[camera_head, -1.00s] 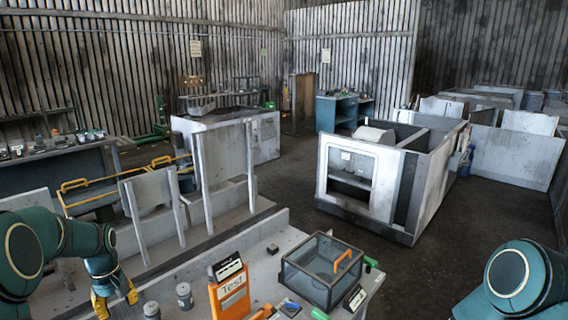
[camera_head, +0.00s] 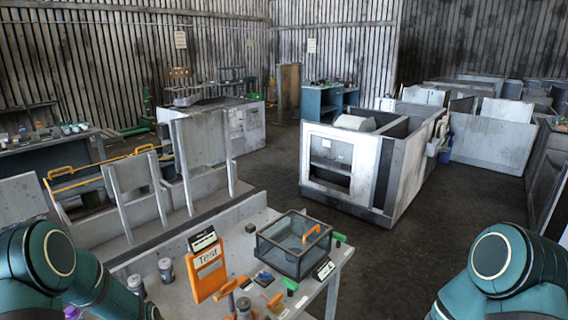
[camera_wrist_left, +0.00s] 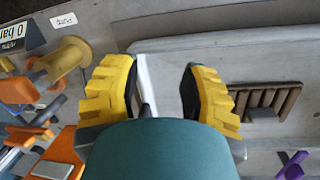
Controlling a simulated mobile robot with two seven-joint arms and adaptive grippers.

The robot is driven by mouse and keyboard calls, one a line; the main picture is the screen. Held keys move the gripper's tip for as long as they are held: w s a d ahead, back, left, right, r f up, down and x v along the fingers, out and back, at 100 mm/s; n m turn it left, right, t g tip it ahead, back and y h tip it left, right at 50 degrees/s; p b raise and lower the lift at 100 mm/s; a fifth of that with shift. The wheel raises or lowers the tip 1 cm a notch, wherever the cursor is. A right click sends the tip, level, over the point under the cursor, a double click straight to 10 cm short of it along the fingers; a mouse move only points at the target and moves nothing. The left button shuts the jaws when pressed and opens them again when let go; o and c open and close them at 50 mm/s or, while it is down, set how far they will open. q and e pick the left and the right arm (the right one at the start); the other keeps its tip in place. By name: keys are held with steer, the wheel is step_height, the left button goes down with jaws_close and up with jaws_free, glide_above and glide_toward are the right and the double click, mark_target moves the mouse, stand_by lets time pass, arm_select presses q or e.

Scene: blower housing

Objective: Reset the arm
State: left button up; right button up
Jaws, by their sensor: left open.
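My left arm (camera_head: 55,270) comes in at the lower left of the head view, bent, with its gripper out of sight there. In the left wrist view my left gripper (camera_wrist_left: 162,92) shows two yellow ribbed fingers with dark inner pads, spread wide apart. Nothing is held between them, and a pale grey surface shows behind the gap. My right arm (camera_head: 500,265) shows only as a teal link at the lower right of the head view. Its gripper is out of frame.
A grey workbench (camera_head: 250,210) in front carries an orange Test sign (camera_head: 208,270), a clear box with an orange handle (camera_head: 293,243) and metal canisters (camera_head: 166,270). A large white housing (camera_head: 345,170) stands beyond. The wrist view shows a brown slotted rack (camera_wrist_left: 262,98) and a yellow spool-shaped part (camera_wrist_left: 66,58).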

arm_select(q)
steer(key=s+d+f+m+h, duration=0.15)
steer(key=s+d+f, duration=0.25)
steer(key=s+d, duration=0.45)
steer(key=s+d+f+m+h, duration=0.1)
steer(key=s+d+f+m, duration=0.15)
steer(key=s+d, duration=0.65)
steer(key=w+d+f+t+b, duration=0.1)
steer(key=w+f+b, duration=0.3)
steer(key=b, duration=0.6)
steer(key=shift+w+d+f+m+t+y, duration=0.3)
steer(key=shift+w+d+f+m+y, duration=0.1)
steer(key=shift+d+f, duration=0.25)
